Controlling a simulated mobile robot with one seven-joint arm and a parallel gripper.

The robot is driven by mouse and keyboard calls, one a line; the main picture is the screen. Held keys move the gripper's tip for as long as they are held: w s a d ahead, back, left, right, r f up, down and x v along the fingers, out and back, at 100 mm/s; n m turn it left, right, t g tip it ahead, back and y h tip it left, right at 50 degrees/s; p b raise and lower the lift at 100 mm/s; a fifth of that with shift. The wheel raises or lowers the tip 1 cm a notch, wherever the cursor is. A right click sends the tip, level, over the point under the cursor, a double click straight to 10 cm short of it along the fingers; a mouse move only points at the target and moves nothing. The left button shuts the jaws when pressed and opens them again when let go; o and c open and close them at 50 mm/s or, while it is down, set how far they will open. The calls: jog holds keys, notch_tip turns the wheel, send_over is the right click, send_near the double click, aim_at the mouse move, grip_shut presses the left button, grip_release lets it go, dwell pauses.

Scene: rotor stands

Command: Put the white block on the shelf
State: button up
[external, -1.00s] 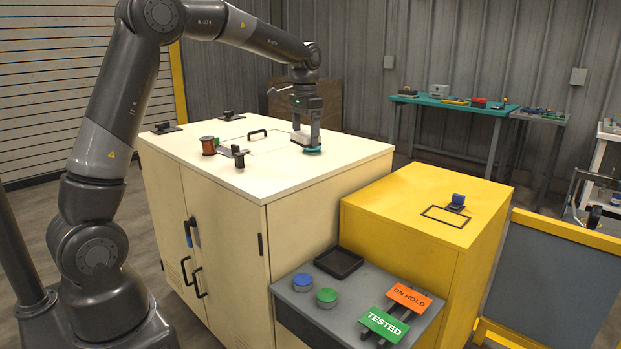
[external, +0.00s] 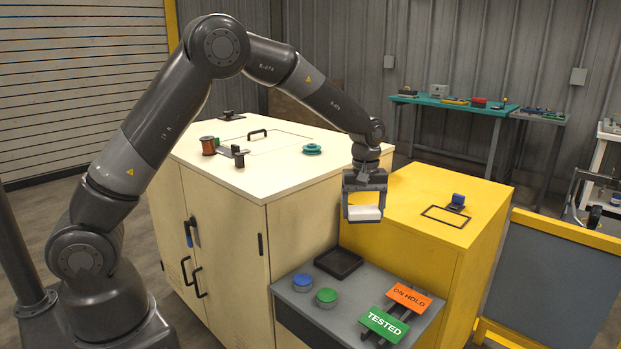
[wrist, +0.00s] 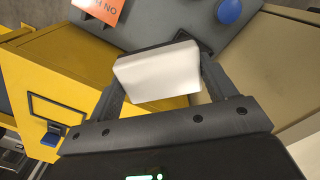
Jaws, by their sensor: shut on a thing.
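The white block (external: 365,213) is held between the fingers of my gripper (external: 364,208), which is shut on it. In the external view the block hangs in the air in front of the yellow cabinet, above the back of the low grey bench. In the wrist view the white block (wrist: 158,72) sits between the two dark fingers of my gripper (wrist: 160,78), with the grey bench surface beyond it. I cannot tell which surface is the shelf.
The grey bench (external: 349,292) carries a black tray (external: 338,262), blue button (external: 303,281), green button (external: 327,297) and two signs. The yellow cabinet (external: 400,200) has a black outline and a blue part (external: 457,201). A green spool (external: 312,149) lies on the cream cabinet (external: 290,170).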

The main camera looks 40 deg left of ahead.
jog(key=s+d+f+n, duration=0.5)
jog(key=d+f+n, duration=0.3)
jog(key=d+f, duration=0.35)
send_over(378, 287)
jog(key=shift+n, duration=0.4)
jog(key=f, duration=0.7)
jog(key=shift+s+f, duration=0.1)
jog(key=shift+s, duration=0.1)
jog(key=shift+f, duration=2.05)
jog(key=shift+f, duration=0.15)
jog(key=o, duration=1)
